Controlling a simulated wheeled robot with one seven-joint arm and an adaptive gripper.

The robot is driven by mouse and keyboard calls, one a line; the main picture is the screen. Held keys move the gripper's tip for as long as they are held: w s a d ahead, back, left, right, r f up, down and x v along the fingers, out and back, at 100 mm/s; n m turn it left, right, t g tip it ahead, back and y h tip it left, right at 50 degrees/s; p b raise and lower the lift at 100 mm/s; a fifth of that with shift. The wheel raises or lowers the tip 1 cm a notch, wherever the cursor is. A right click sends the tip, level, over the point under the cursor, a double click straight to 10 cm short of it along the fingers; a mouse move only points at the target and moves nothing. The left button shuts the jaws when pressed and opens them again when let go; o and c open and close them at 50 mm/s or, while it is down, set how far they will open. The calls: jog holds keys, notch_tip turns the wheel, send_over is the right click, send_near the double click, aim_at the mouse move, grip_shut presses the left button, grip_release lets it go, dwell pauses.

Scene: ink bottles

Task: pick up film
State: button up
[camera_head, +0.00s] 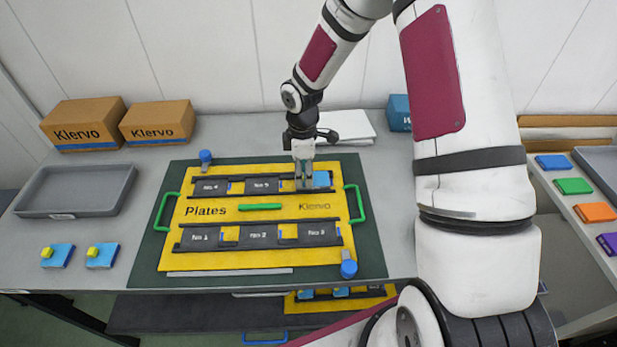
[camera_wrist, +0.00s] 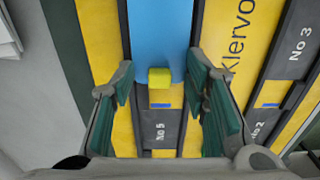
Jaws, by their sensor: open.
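No thing here is labelled film. A flat blue piece (camera_head: 322,179) with a yellow block (camera_wrist: 160,76) lies in the upper row of the yellow board (camera_head: 250,255), right of the slot marked No 5. The blue piece also shows in the wrist view (camera_wrist: 158,28). My gripper (camera_head: 304,184) points down over this piece. In the wrist view its fingers (camera_wrist: 163,92) are open, one on each side of the yellow block, with gaps showing. Two similar blue pieces with yellow blocks (camera_head: 57,255) (camera_head: 101,255) lie on the table at left.
The board has green side handles (camera_head: 355,204) and a green middle bar (camera_head: 260,207), and lies on a dark green mat (camera_head: 375,255). A grey tray (camera_head: 75,211) and cardboard boxes (camera_head: 85,122) stand at left. White sheets (camera_head: 350,126) lie behind my gripper. Coloured pieces (camera_head: 574,186) lie at right.

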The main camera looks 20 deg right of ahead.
jog(key=c, duration=0.8)
jog(key=shift+o, duration=0.2)
jog(key=shift+r, duration=0.15)
